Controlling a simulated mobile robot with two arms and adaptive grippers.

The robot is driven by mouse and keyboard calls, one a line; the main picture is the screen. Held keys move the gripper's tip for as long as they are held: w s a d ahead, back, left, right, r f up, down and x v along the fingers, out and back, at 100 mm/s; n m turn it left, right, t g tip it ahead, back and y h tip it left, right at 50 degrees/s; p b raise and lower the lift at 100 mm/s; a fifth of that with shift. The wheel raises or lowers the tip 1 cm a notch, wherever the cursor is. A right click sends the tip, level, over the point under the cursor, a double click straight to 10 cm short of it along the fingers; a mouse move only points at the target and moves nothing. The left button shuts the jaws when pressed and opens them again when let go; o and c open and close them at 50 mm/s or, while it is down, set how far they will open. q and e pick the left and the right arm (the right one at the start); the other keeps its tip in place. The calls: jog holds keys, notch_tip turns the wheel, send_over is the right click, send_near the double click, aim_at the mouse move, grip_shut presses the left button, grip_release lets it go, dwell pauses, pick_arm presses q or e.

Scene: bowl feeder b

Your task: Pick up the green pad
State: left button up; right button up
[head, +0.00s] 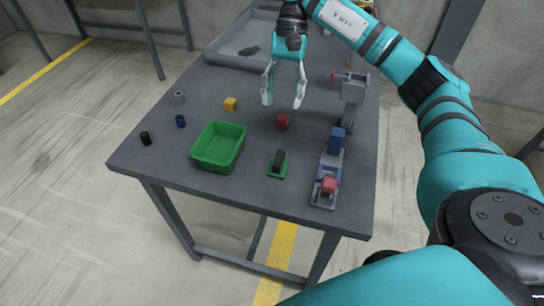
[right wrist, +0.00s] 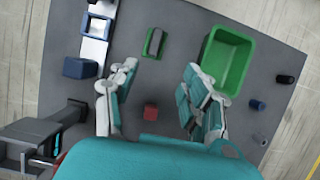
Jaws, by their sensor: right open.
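The green pad (head: 276,174) is a small flat green plate on the grey table, with a dark upright block on it. It lies right of the green bin in the head view. The pad also shows at the top of the right wrist view (right wrist: 163,44). My right gripper (head: 283,103) is open and empty, pointing down above the table, farther back than the pad. In the right wrist view its two fingers (right wrist: 160,78) are spread apart, with the pad beyond them. My left gripper is not in view.
A green bin (head: 206,163) stands left of the pad. A red cube (head: 283,122) lies near my right gripper. A grey fixture with a blue block (head: 336,141) and red block (head: 329,185) stands right. A yellow cube (head: 231,104) and several small cylinders lie left.

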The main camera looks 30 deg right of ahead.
send_over(279, 157)
jog(key=w+d, duration=0.2)
notch_tip(279, 157, down, 7)
jog(key=shift+a+r, duration=0.1)
jog(key=x, duration=0.3)
jog(key=shift+w, duration=0.1)
jog(key=p+x, duration=0.1)
jog(key=x, duration=0.3)
jog(key=shift+s+f, duration=0.2)
jog(key=shift+f, duration=0.2)
jog(key=c, duration=0.8)
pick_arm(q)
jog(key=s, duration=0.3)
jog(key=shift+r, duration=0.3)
pick_arm(e)
grip_shut()
